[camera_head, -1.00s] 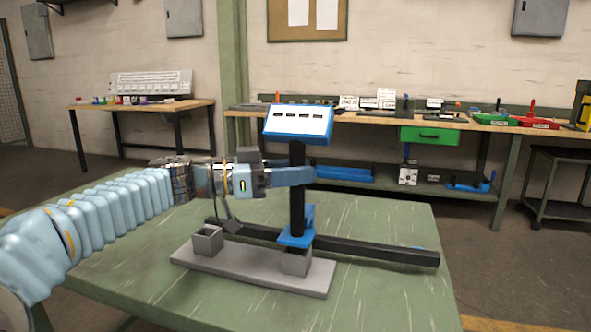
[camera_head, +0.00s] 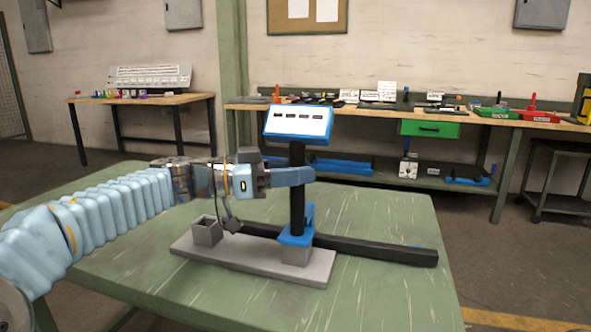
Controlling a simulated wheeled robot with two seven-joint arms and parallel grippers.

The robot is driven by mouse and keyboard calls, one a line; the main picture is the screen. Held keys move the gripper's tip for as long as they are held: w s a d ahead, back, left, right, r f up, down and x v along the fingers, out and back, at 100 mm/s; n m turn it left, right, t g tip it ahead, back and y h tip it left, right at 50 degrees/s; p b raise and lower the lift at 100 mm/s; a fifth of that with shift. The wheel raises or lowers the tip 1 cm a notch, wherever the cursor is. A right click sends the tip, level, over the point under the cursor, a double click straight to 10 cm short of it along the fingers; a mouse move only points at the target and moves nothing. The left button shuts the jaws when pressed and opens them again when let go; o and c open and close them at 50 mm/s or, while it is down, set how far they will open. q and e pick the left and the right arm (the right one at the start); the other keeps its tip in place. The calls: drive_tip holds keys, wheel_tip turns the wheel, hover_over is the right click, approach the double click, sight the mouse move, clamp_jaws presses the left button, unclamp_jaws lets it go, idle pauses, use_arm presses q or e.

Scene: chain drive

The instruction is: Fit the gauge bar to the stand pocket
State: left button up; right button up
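The gauge bar (camera_head: 298,212) is an upright black post with a blue-framed white panel on top and a blue foot (camera_head: 296,237) below. My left gripper (camera_head: 300,176) comes in from the left and is shut on the post below the panel. The stand (camera_head: 255,262) is a grey plate on the green table with two square pockets. The left pocket (camera_head: 207,233) is empty. The right pocket (camera_head: 296,256) is directly below the blue foot, which hides its top. I cannot tell whether the post's lower end is inside. My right gripper is not in view.
A long black bar (camera_head: 380,249) lies on the green table (camera_head: 390,295) behind the stand and to its right. The table's front right is clear. A workbench (camera_head: 370,116) with several parts stands behind, and another bench (camera_head: 140,98) stands back left.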

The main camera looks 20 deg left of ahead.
use_arm(q)
drive_tip(key=o, duration=0.5)
drive_tip(key=shift+s+r, duration=0.1)
drive_tip(key=shift+r, duration=0.05)
drive_tip(key=shift+c, duration=0.2)
drive_tip(key=shift+o, duration=0.4)
drive_tip(key=shift+f, duration=0.25)
drive_tip(key=v, duration=1.3)
drive_tip(key=shift+s+a, duration=0.15)
drive_tip(key=shift+a, duration=0.2)
